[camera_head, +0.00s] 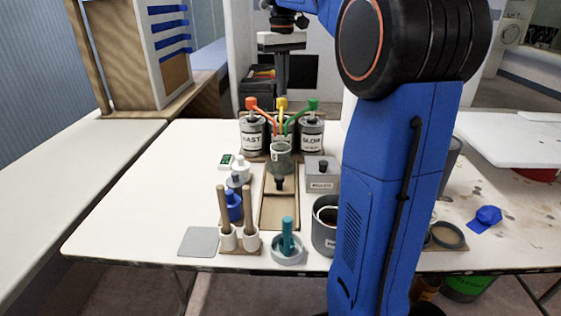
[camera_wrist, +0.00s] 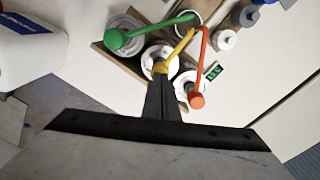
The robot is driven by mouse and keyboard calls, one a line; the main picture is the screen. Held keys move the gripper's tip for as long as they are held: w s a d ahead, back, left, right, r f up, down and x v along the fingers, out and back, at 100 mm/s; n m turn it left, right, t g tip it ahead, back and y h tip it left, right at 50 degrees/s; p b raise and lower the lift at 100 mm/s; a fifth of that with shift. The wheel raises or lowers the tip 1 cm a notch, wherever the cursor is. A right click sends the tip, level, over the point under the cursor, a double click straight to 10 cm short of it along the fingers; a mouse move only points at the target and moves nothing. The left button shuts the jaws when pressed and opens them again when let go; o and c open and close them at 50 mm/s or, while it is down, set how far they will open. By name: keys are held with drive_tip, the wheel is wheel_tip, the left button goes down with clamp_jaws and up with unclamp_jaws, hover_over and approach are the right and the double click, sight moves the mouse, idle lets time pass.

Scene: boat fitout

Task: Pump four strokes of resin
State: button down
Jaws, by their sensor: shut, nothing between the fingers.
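Three pump cans stand together at the back middle of the table. The middle can has a yellow pump head (camera_head: 281,103); its label is mostly hidden by a grey cup (camera_head: 281,158). The left can (camera_head: 252,136) reads FAST and has a red pump head (camera_head: 252,103); the right can (camera_head: 311,137) reads SLOW and has a green one (camera_head: 313,104). My gripper (camera_head: 282,85) is shut and empty, pointing down over the yellow head. In the wrist view its fingertips (camera_wrist: 161,78) overlap the yellow head (camera_wrist: 160,68); I cannot tell whether they touch. The spouts converge toward the cup (camera_wrist: 186,13).
In front stand a wooden tray (camera_head: 268,222), a grey box (camera_head: 321,183), a blue bottle (camera_head: 234,206), sticks in white holders (camera_head: 229,240), a teal tool in a dish (camera_head: 288,257) and a grey pot (camera_head: 323,239). The table's left side is clear. My arm hides part of the right.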

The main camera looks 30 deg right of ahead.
sight(282, 99)
drive_tip(key=shift+f, duration=0.35)
idle(0.3)
drive_tip(key=shift+f, duration=1.4)
drive_tip(key=shift+r, duration=1.7)
drive_tip(key=shift+f, duration=0.2)
drive_tip(key=shift+f, duration=0.4)
